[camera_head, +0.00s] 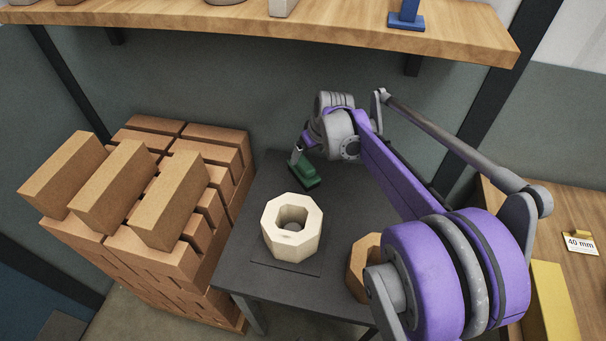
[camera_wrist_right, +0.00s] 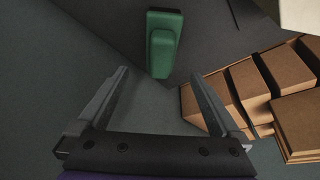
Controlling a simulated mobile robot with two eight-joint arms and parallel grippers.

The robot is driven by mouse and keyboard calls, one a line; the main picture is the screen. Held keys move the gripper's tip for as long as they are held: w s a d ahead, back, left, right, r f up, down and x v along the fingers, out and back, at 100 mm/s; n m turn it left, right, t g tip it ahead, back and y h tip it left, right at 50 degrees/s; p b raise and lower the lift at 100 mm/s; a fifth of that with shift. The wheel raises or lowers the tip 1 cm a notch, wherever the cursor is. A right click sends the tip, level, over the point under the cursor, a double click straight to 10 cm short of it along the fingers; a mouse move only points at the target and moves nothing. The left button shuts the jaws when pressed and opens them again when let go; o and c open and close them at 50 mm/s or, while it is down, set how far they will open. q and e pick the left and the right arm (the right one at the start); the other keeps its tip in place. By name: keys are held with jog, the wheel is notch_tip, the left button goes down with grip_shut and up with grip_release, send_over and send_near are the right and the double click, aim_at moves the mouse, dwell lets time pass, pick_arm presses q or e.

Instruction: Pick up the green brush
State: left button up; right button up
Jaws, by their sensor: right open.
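The green brush (camera_head: 305,172) lies on the dark table (camera_head: 262,205) towards its back edge, beyond the cream octagonal block. It also shows in the right wrist view (camera_wrist_right: 163,46), ahead of the fingertips and between their lines. My right gripper (camera_head: 297,153) is above and beside the brush in the head view; its fingers are partly hidden by my arm. In the right wrist view my right gripper (camera_wrist_right: 160,78) is open with nothing between its fingers. The brush is apart from the fingers there. My left gripper is not in view.
A cream octagonal block (camera_head: 292,228) with a hole stands on the table in front of the brush. A brown octagonal block (camera_head: 363,268) is partly behind my arm. Stacked bricks (camera_head: 150,200) stand left of the table. A wooden shelf (camera_head: 270,35) overhangs the back.

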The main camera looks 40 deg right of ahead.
aim_at(302, 166)
jog(key=b+x, duration=0.2)
jog(key=x, duration=0.8)
jog(key=shift+w+f, duration=0.1)
jog(key=shift+f, duration=0.05)
grip_shut()
notch_tip(302, 166, up, 10)
jog(key=shift+r+p, duration=0.1)
jog(key=shift+p, duration=0.9)
